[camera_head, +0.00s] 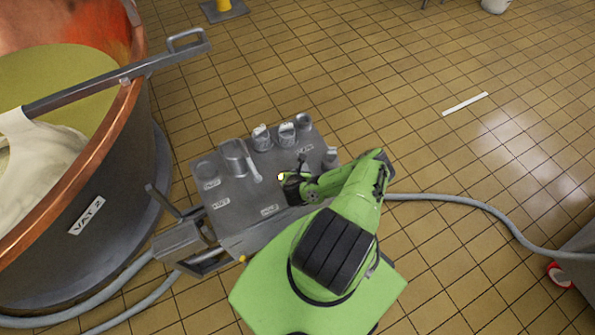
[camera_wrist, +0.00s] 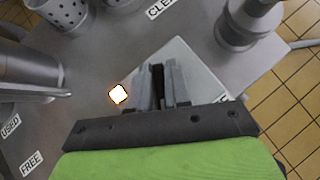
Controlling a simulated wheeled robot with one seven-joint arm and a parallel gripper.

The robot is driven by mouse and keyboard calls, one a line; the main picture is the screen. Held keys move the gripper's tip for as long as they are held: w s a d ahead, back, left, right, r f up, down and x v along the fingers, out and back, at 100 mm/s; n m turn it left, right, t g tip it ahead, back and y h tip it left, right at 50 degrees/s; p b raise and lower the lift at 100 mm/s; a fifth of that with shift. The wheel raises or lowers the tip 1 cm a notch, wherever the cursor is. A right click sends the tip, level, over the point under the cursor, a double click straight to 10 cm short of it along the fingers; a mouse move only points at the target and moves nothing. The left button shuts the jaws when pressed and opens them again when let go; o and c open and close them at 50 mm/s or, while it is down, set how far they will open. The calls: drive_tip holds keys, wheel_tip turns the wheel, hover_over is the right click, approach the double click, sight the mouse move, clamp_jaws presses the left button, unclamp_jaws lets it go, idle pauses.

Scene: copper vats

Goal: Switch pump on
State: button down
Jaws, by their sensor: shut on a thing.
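My gripper (camera_head: 292,186) is over the right side of the grey metal bench (camera_head: 240,215). In the wrist view its fingers (camera_wrist: 160,84) are closed around a narrow dark piece (camera_wrist: 157,72), which looks like a switch lever. The fingers cover most of it, so its position cannot be told. A pale grey plate (camera_wrist: 200,68) lies under the fingers. A small lamp (camera_wrist: 118,94) glows white with an orange rim just left of the fingers. The lamp also shows beside my gripper in the head view (camera_head: 281,176).
Perforated cups (camera_wrist: 63,14) and a grey fitting (camera_wrist: 250,20) stand on the bench near my gripper. A larger grey vessel (camera_head: 236,155) stands further left. The copper vat (camera_head: 110,130) is left of the bench. A hose (camera_head: 450,199) crosses the floor at right.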

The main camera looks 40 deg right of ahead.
drive_tip(key=shift+s+a+f, duration=0.2)
drive_tip(key=shift+f, duration=0.05)
drive_tip(key=c, duration=1.2)
unclamp_jaws()
drive_tip(key=shift+c, duration=0.2)
drive_tip(key=shift+o, duration=0.4)
drive_tip(key=p+v, duration=1.3)
drive_tip(key=v, duration=0.2)
drive_tip(key=shift+a+r, duration=0.15)
drive_tip(key=shift+r, duration=0.2)
drive_tip(key=shift+s, duration=0.1)
